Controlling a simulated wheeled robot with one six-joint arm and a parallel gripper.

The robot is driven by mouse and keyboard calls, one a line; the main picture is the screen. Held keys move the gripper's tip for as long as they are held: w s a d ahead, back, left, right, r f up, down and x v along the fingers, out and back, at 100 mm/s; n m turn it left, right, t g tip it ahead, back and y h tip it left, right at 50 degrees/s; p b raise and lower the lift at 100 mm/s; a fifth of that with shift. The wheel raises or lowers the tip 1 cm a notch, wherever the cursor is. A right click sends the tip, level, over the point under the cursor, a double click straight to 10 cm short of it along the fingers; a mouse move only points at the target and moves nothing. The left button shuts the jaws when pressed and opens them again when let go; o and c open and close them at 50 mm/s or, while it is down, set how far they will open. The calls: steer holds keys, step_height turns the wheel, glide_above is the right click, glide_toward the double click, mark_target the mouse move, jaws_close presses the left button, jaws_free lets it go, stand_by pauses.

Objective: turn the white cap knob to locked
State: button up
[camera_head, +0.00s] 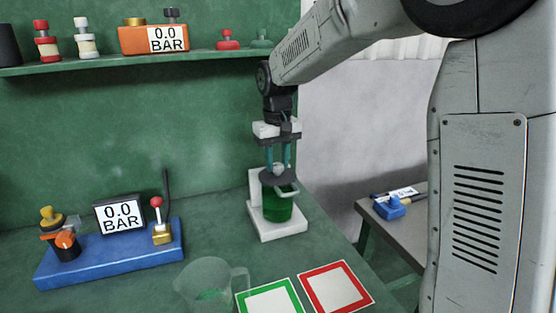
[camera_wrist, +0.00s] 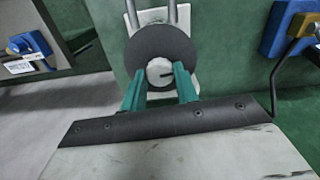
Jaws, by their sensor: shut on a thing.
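The white cap knob (camera_wrist: 159,72) sits in the middle of a dark round disc (camera_wrist: 160,48). The knob also shows small in the head view (camera_head: 278,169), on top of a green vessel (camera_head: 278,208) that stands upright on a white stand (camera_head: 291,227). My gripper (camera_head: 278,163) points straight down over the vessel. Its teal fingers (camera_wrist: 160,82) are shut on the knob, one on each side. No lock marking can be read on the disc.
A blue base (camera_head: 110,255) with a gauge, orange knob and red-tipped lever stands at left. A clear jug (camera_head: 208,285) and green (camera_head: 270,300) and red (camera_head: 336,288) framed squares lie in front. A shelf (camera_head: 110,63) with several items runs above.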

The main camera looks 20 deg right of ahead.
mark_target(277, 165)
steer(key=shift+m, duration=0.6)
steer(key=o, duration=1)
step_height(277, 165, up, 8)
steer(key=shift+f, duration=0.1)
steer(key=shift+t, duration=0.6)
steer(key=s+d+f, duration=0.1)
steer(key=s+f, duration=0.1)
steer(key=s, duration=0.9)
steer(key=s+d+f, duration=0.1)
steer(key=s, duration=1)
steer(key=s+d+f, duration=0.1)
steer(key=s+f, duration=0.1)
steer(key=s, duration=1)
steer(key=shift+d+f, duration=0.2)
steer(key=shift+f, duration=0.1)
